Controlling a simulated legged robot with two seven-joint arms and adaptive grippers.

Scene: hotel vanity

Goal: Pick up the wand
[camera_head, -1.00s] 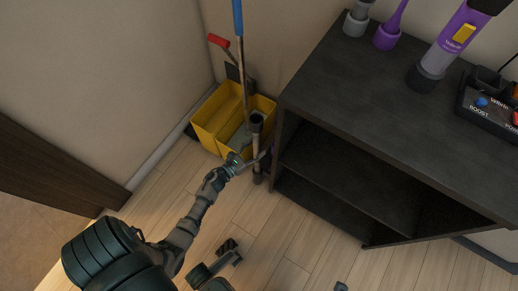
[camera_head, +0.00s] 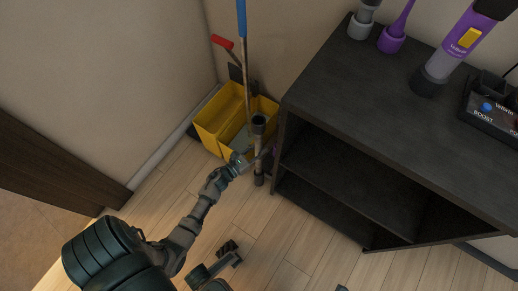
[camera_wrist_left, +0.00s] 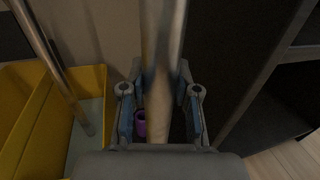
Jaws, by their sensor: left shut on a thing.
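The wand (camera_head: 259,150) is a slim pale tube with dark ends. It stands nearly upright on the floor, between the yellow bucket and the dark shelf unit. My left gripper (camera_head: 247,161) comes in from the left at the wand's lower half. In the left wrist view the wand (camera_wrist_left: 163,40) runs between the two fingers of my left gripper (camera_wrist_left: 160,100), and the gripper is shut on it. The fingers and palm hide part of the tube. My right gripper is not clearly in view.
The yellow bucket (camera_head: 209,117) holds a blue-handled pole (camera_head: 242,30) and stands close to the wand. The dark shelf unit (camera_head: 330,85) is close on the right, with purple and grey appliances on top. A purple thing (camera_wrist_left: 140,122) shows behind the wand.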

